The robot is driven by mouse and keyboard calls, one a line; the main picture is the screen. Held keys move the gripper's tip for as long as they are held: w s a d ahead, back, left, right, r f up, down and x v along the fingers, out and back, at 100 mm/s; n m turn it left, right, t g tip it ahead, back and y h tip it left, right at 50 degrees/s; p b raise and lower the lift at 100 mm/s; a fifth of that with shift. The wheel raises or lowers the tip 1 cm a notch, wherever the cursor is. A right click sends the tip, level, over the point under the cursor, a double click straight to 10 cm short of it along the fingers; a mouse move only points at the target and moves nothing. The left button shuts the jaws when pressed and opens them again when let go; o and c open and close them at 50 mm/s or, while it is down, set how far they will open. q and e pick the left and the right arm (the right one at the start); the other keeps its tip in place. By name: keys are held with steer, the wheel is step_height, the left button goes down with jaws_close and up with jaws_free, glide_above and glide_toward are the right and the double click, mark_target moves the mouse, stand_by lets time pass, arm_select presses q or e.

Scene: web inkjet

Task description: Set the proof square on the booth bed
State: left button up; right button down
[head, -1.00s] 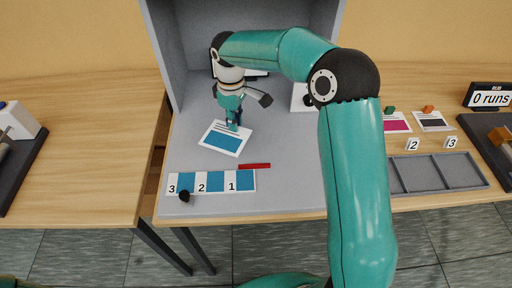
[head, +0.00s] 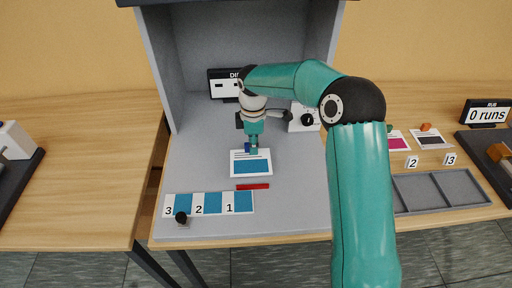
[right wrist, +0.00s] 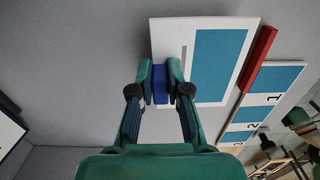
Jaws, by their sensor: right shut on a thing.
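The proof square (head: 251,167) is a white card with a blue patch and a few dark lines at its top. In the head view it lies flat at or just above the grey booth bed (head: 195,165); I cannot tell whether it touches. My right gripper (head: 252,149) is above its far edge, fingers pointing down. In the right wrist view, the right gripper (right wrist: 161,84) is shut on the card's small blue grip block. The card also shows there (right wrist: 222,65), its blue half facing a red bar (right wrist: 257,59). My left gripper is not in view.
The red bar (head: 253,187) lies just in front of the card. A blue-and-white strip numbered 3, 2, 1 (head: 214,203) lies nearer the front edge, with a black knob (head: 181,217) by it. Booth walls, a display (head: 224,84) and a dial box (head: 304,117) stand behind.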

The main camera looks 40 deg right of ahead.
step_height(320, 180, down, 2)
steer(key=shift+f, duration=0.1)
steer(key=c, duration=1.1)
jaws_free()
steer(key=shift+c, duration=0.2)
step_height(320, 180, up, 12)
steer(key=shift+r, duration=0.1)
